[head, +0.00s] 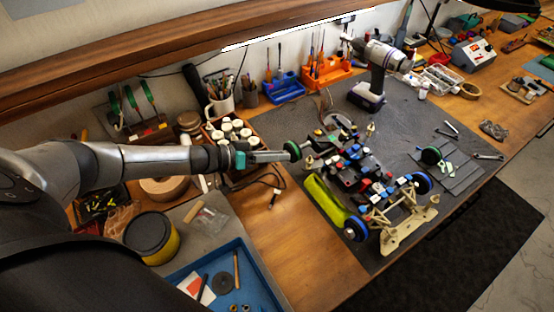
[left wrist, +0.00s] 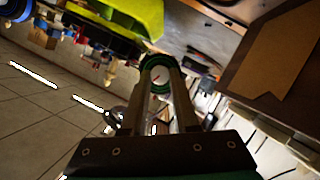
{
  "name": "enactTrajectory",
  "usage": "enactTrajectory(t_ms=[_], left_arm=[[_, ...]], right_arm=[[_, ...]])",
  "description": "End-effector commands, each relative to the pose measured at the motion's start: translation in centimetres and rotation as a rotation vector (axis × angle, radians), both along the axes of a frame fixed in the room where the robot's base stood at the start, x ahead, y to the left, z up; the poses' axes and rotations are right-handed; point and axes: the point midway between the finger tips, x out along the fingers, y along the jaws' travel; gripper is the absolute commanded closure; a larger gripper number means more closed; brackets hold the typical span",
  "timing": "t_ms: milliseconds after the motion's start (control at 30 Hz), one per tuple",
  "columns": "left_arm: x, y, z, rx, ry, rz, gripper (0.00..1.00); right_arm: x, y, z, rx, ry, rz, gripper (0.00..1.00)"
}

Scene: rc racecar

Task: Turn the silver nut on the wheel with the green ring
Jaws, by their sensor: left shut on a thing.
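The wheel with the green ring (head: 292,150) is at the left end of the racecar chassis (head: 350,165). It also shows in the left wrist view (left wrist: 157,61), straight ahead of the fingers. My left gripper (head: 284,156) reaches in from the left, with its fingertips at the middle of this wheel. In the left wrist view, the two fingers (left wrist: 160,90) lie close together against the wheel's face, closed on the silver nut at its hub. The nut itself is mostly hidden by the fingertips. My right gripper is not in view.
A yellow-green body part (head: 326,202) runs along the chassis's near side. A cordless drill (head: 376,70) stands behind. A blue tray (head: 222,277) is in front.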

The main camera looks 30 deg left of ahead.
Motion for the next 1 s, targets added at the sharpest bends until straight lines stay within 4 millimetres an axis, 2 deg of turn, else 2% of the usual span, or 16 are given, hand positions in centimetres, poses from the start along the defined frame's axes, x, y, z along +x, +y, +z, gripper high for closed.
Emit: enactTrajectory(t_ms=[100, 333, 967, 1000], left_arm=[[0.1, 0.2, -0.2, -0.062, 0.036, 0.002, 1.0], [0.2, 0.2, -0.2, -0.149, 0.087, 0.003, 1.0], [0.2, 0.2, -0.1, -0.189, 0.109, 0.002, 1.0], [0.2, 0.2, 0.0, -0.189, 0.109, 0.002, 0.69]], right_arm=[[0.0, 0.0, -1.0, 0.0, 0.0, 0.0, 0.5], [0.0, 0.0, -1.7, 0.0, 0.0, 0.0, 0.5], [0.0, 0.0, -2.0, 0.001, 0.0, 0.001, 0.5], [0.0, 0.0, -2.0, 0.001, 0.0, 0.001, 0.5]])
